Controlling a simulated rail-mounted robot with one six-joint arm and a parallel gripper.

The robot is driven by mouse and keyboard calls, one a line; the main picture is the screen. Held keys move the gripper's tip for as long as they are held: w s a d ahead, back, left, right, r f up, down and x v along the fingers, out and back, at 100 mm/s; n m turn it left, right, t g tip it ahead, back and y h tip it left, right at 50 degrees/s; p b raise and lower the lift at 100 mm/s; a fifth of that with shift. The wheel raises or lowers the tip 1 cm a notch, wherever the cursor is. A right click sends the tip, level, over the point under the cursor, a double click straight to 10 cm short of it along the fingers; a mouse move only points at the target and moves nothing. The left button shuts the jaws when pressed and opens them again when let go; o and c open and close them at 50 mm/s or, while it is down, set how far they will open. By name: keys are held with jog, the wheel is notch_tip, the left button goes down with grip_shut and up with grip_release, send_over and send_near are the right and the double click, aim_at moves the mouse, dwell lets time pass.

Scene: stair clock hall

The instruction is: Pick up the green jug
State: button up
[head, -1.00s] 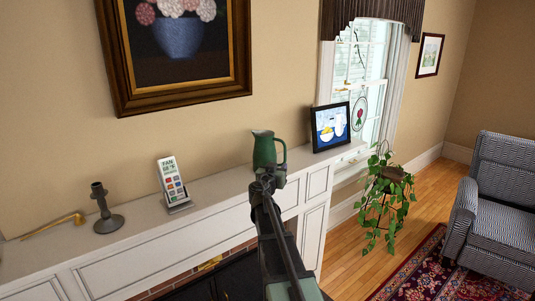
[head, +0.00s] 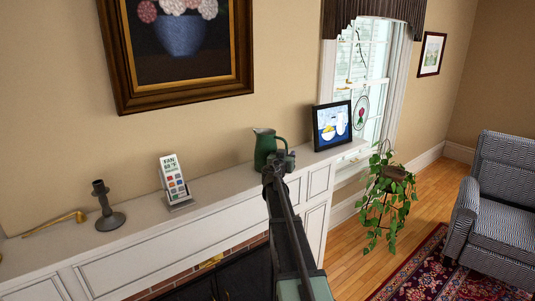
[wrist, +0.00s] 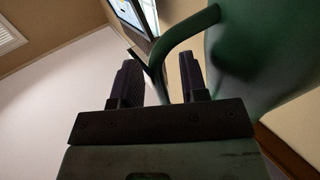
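The green jug (head: 263,148) stands upright on the white mantel shelf (head: 222,188), below and right of the large painting. My gripper (head: 279,160) is at the jug's right side, over its handle, and hides part of it in the head view. In the wrist view the jug's body (wrist: 270,55) fills the upper right, and its curved handle (wrist: 180,30) runs down towards the space between my fingers (wrist: 160,80). The fingers are apart, with a gap showing around the handle. I cannot tell whether either finger touches it.
A framed still-life picture (head: 332,126) stands on the mantel right of the jug, near the window. A potted plant (head: 388,190) stands beyond the mantel's right end.

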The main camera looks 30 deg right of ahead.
grip_shut()
jog(key=shift+r, duration=0.1)
dwell(0.3)
